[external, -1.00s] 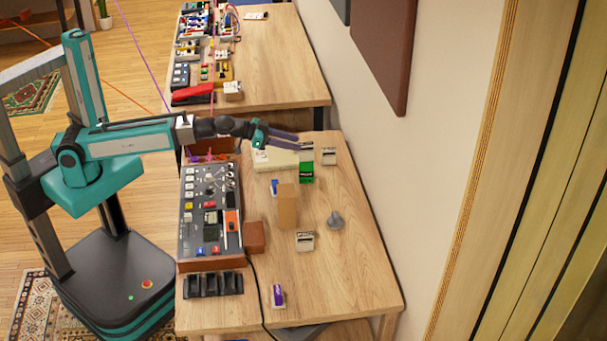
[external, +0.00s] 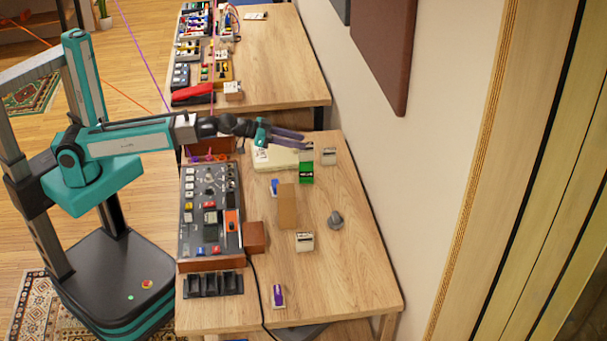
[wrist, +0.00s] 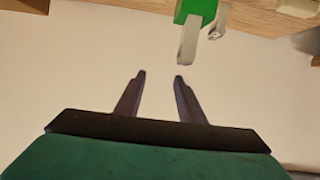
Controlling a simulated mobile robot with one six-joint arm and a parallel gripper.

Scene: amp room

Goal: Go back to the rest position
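My gripper (external: 303,141) is stretched out over the far part of the near table (external: 350,250), pointing toward the wall. In the wrist view my gripper (wrist: 160,74) has its two dark fingers apart with nothing between them. A green block-like item (external: 306,173) stands on the table just below the gripper in the external view. The green item also shows in the wrist view (wrist: 197,11), beyond the fingertips and apart from them.
A mixer-like panel (external: 208,215) lies on the table's left side. A brown block (external: 287,207), a grey knob-like item (external: 335,220) and a purple item (external: 278,296) stand on the table. A cream box (external: 275,158) lies below my wrist. The wall (external: 400,170) is close on the right.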

